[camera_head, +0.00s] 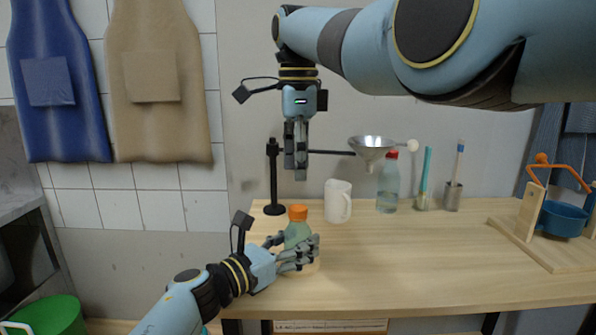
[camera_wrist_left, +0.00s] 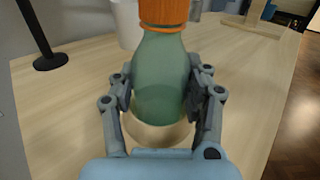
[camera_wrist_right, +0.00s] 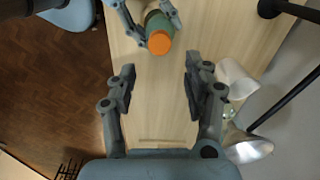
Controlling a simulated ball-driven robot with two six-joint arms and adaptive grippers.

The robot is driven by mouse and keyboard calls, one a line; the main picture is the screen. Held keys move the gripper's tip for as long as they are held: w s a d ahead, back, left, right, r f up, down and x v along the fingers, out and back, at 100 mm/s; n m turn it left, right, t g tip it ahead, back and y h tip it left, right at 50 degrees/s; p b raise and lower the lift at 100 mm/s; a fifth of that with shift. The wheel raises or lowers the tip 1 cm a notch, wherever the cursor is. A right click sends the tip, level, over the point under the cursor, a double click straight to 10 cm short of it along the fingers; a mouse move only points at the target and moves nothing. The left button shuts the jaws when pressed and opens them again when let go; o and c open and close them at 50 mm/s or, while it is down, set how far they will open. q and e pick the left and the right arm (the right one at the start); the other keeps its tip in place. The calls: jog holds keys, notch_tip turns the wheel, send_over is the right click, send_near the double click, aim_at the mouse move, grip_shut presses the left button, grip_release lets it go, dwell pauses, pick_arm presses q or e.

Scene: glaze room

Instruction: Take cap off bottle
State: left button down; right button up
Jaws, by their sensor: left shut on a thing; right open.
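The bottle (camera_head: 295,233) is green with an orange cap (camera_head: 298,212) on its top, and stands upright near the left end of the table. My left gripper (camera_head: 293,256) is shut on the bottle's body, one finger on each side, as the left wrist view shows the bottle (camera_wrist_left: 160,82) and cap (camera_wrist_left: 163,14) close up. A pale round base (camera_wrist_left: 158,135) shows around the bottle's foot. My right gripper (camera_head: 298,172) is open and empty, pointing down above the bottle. In the right wrist view the cap (camera_wrist_right: 159,42) lies beyond the open fingers (camera_wrist_right: 158,85).
A black stand (camera_head: 273,180) holds a metal funnel (camera_head: 372,148) behind the bottle. A white mug (camera_head: 337,202), a clear red-capped bottle (camera_head: 388,185) and brush holders stand along the back. A wooden frame with a blue bowl (camera_head: 562,219) is at right. The front middle table is clear.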

aim_at(298, 208)
jog(key=m, duration=1)
jog(key=shift+f, duration=4)
